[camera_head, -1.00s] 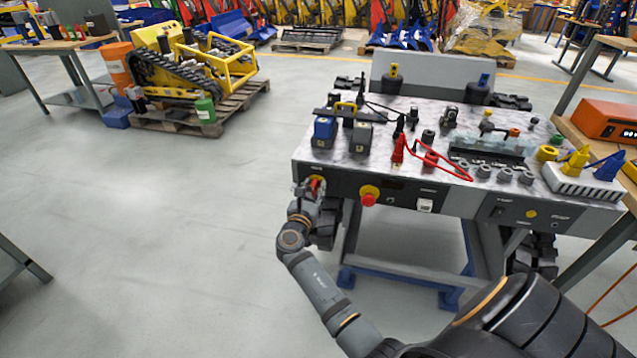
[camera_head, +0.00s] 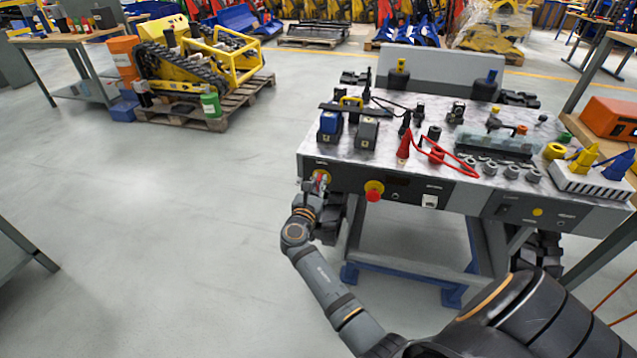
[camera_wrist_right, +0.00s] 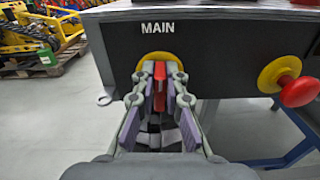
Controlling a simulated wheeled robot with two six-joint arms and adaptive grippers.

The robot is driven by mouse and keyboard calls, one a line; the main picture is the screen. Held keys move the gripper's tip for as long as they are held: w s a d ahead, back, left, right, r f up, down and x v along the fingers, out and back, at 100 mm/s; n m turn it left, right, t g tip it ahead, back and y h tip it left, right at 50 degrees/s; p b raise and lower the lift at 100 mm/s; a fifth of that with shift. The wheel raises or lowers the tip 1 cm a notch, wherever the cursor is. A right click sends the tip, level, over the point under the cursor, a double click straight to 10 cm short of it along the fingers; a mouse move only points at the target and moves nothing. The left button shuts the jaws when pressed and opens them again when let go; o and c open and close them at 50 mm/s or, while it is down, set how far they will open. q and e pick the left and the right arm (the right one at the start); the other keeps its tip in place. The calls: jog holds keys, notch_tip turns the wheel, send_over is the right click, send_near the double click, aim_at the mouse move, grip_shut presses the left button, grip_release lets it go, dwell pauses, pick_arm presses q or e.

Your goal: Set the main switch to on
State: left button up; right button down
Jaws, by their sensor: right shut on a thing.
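The main switch is a red handle (camera_wrist_right: 159,86) on a yellow round plate (camera_wrist_right: 157,60), under the white label MAIN on the carrier's dark front panel (camera_wrist_right: 220,42). In the wrist view the red handle stands upright between my right gripper's fingers. My right gripper (camera_wrist_right: 159,92) is shut on the red handle. In the head view my right gripper (camera_head: 316,188) is at the left end of the front panel and partly covers the yellow plate (camera_head: 321,176). My left gripper is not in view.
A red mushroom button on a yellow base (camera_head: 374,191) sits right of the switch, also in the wrist view (camera_wrist_right: 299,91). The carrier top (camera_head: 395,150) holds several parts and a red cable. Open floor lies to the left.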

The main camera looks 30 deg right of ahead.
jog(key=shift+f+m+b, duration=0.1)
jog(key=shift+m+b, duration=0.25)
jog(key=shift+m, duration=0.75)
jog(key=shift+s+d+m+b, duration=0.1)
jog(key=shift+m+b, duration=0.3)
jog(key=shift+m, duration=0.9)
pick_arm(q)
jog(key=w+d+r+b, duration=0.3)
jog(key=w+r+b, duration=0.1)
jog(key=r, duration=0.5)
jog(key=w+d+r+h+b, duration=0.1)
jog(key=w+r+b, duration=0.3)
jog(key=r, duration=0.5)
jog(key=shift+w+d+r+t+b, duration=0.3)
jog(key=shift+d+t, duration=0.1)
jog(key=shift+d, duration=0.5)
pick_arm(e)
jog(key=shift+s+d+f+m, duration=0.1)
jog(key=shift+f+m, duration=0.05)
jog(key=shift+m, duration=1.95)
jog(key=shift+s+d+f+m, duration=0.1)
jog(key=shift+f+m, duration=0.1)
jog(key=shift+m, duration=1.9)
jog(key=shift+s+d+f+m, duration=0.1)
jog(key=shift+f+m, duration=0.05)
jog(key=shift+m, duration=1.95)
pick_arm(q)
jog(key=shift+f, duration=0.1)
